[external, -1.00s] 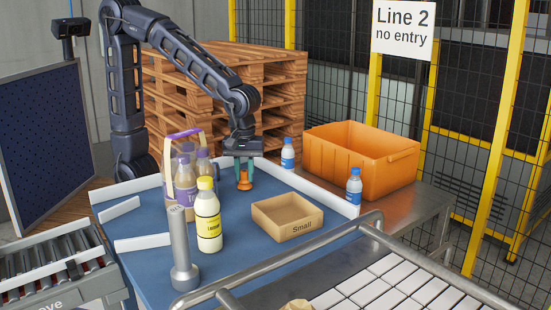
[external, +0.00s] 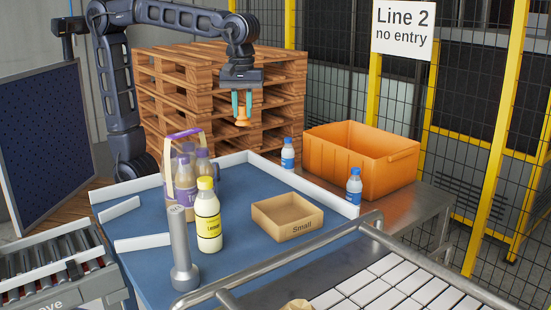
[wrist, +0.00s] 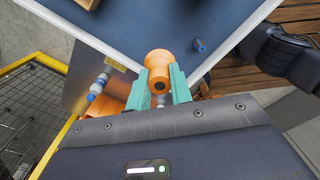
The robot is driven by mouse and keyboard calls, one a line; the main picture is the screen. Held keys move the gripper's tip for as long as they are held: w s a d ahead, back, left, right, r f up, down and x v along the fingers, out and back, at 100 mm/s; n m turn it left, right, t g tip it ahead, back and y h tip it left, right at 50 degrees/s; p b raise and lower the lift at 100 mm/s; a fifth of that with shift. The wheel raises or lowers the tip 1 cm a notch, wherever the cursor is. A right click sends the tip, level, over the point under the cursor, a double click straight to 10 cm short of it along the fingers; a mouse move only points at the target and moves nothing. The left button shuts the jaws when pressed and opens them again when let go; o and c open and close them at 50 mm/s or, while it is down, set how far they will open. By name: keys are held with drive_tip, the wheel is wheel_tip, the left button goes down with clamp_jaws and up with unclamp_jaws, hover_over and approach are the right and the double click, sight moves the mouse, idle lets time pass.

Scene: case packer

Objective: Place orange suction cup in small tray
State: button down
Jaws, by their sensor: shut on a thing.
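The orange suction cup (external: 242,118) is held between the teal fingers of my gripper (external: 242,104), well above the blue table. In the wrist view the suction cup (wrist: 158,66) shows between the two fingers of my gripper (wrist: 158,84), its wide end pointing away from the palm. The small tray (external: 287,218) is a shallow tan box marked "Small" on the table, lower and to the right of my gripper in the external view. Its inside looks empty. A tan corner at the top of the wrist view may be this tray.
A yellow-capped bottle (external: 208,219), a purple-handled bottle carrier (external: 184,172) and a grey cylinder on a foot (external: 180,250) stand left of the tray. Two small blue-and-white bottles (external: 354,186) (external: 288,154) and an orange crate (external: 375,168) stand right. White rails (external: 310,188) edge the table.

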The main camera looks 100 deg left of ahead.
drive_tip(key=shift+w+d+r, duration=0.15)
drive_tip(key=shift+w, duration=0.1)
drive_tip(key=w+d, duration=0.6)
drive_tip(key=w, duration=0.2)
hover_over(288, 216)
drive_tip(key=d, duration=0.2)
drive_tip(key=shift+m, duration=0.4)
wheel_tip(288, 216, down, 19)
drive_tip(key=shift+a+f, duration=0.1)
drive_tip(key=shift+f, duration=0.05)
drive_tip(key=shift+f, duration=0.1)
drive_tip(key=c, duration=1.3)
unclamp_jaws()
drive_tip(key=shift+o, duration=0.2)
